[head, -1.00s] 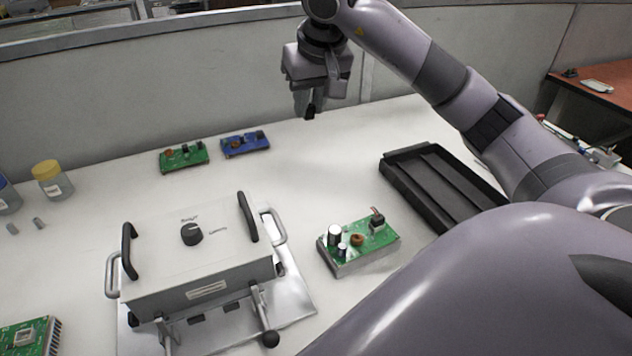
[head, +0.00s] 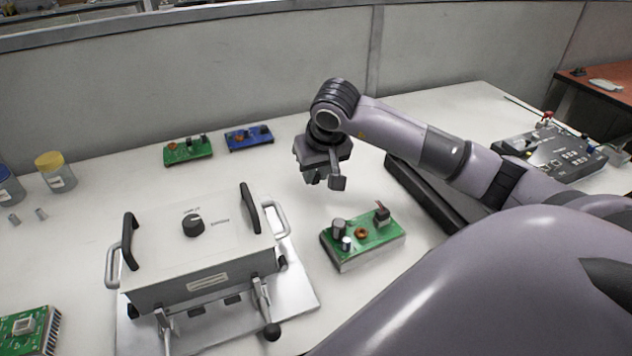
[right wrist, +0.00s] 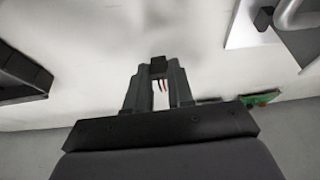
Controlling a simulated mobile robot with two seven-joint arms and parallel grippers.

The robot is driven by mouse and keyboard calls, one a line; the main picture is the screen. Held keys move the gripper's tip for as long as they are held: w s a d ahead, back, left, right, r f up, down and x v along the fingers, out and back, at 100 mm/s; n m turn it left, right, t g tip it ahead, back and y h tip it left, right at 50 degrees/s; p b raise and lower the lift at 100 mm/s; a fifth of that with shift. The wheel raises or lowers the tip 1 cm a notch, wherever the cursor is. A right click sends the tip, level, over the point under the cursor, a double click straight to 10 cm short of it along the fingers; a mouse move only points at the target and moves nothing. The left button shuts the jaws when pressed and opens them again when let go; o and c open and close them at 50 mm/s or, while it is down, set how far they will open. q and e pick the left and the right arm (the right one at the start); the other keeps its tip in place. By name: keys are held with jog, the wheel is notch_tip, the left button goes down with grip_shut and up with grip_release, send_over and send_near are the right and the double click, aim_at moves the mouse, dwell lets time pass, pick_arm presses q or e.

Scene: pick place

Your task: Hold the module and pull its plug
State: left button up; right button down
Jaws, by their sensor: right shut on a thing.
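The module, a green board on a pale base (head: 347,259), lies right of centre in the head view. It carries silvery cylinders, a copper coil and a dark block with a reddish tip (head: 382,213). My right gripper (head: 323,182) is above the table, behind and left of the module, apart from it. In the right wrist view its fingers (right wrist: 159,88) are shut on a small black plug (right wrist: 158,66), with red and dark wires showing between the fingers. My left gripper is not in view.
A grey box with handles and a dial (head: 195,262) stands left of the module. Two small boards, green (head: 188,150) and blue (head: 249,138), lie at the back. A black tray (head: 428,197) lies partly behind my right arm. A dark control panel (head: 552,153) stands far right.

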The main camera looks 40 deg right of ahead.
aim_at(316, 183)
jog(key=shift+f, duration=1.45)
jog(key=shift+f, duration=0.15)
jog(key=c, duration=1)
grip_release()
jog(key=shift+r, duration=0.5)
jog(key=v, duration=1.1)
jog(key=shift+s+r+p, duration=0.15)
jog(key=shift+s+p, duration=0.1)
jog(key=shift+p, duration=0.15)
